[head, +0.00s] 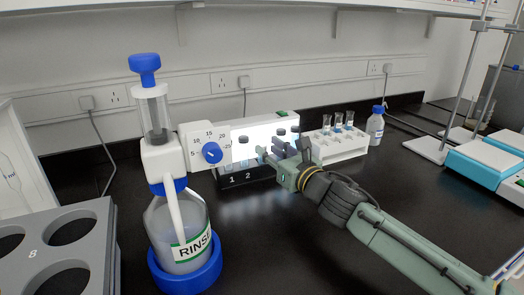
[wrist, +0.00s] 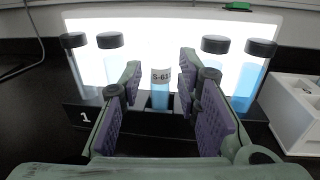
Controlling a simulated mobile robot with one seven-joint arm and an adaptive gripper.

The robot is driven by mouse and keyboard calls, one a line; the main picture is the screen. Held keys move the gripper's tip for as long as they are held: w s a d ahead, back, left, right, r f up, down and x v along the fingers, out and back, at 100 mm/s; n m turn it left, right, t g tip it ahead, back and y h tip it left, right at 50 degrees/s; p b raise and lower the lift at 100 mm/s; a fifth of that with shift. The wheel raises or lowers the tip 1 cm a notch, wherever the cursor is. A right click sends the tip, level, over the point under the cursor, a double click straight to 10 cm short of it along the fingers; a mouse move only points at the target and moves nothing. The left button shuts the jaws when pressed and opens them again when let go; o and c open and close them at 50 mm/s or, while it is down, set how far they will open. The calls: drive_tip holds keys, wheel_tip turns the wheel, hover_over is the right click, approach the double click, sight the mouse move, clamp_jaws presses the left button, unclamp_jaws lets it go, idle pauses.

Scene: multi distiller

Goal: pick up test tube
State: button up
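A test tube (wrist: 160,92) with blue liquid and a white label reading about "S-63" stands upright in a black holder in front of a lit white panel. My gripper (wrist: 161,72) is open, its purple-padded fingers on either side of this tube in the wrist view, with visible gaps. I cannot tell how deep the tube is between them. In the head view my gripper (head: 278,152) is at the black holder (head: 247,178) and hides the tube. Several small tubes (head: 338,121) stand in a white rack (head: 340,146) to the right.
Black-capped vials (wrist: 110,60) and (wrist: 257,70) flank the tube closely. A rinse bottle (head: 180,235) with a blue dispenser stands at the left, beside a grey block with round holes (head: 85,225). A small blue-capped bottle (head: 376,127) is right of the rack. The front bench is clear.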

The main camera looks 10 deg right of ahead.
drive_tip(key=shift+x, duration=1.4)
drive_tip(key=shift+c, duration=0.4)
clamp_jaws()
